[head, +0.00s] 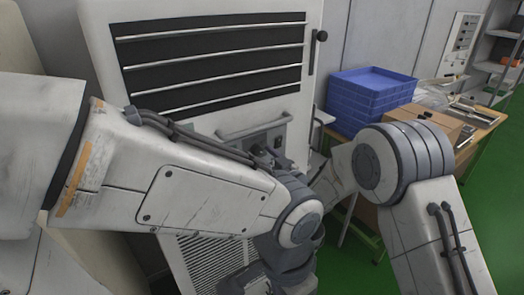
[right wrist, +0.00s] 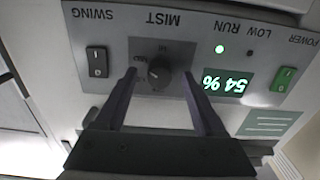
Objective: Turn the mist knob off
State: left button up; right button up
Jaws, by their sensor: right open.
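The mist knob (right wrist: 159,72) is a round dark knob on a grey control panel (right wrist: 205,28), which appears upside down in the right wrist view. MID and HI marks show beside it; its exact pointer direction is hard to tell. My right gripper (right wrist: 159,80) is open, with one dark finger on each side of the knob. Contact with the knob cannot be made out. In the head view the right gripper (head: 268,156) is small and dark in front of the machine's panel, partly behind my left arm. The left gripper's fingers do not show.
The panel also has a black swing switch (right wrist: 97,61), a green power switch (right wrist: 284,79) and a display (right wrist: 226,83) reading 54 %. The white machine (head: 215,105) has a handle bar (head: 254,124). Blue crates (head: 368,98) and a cardboard box (head: 428,121) stand on a table to the right.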

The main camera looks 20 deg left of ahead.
jog(key=shift+w+a, duration=0.15)
jog(key=shift+a, duration=0.1)
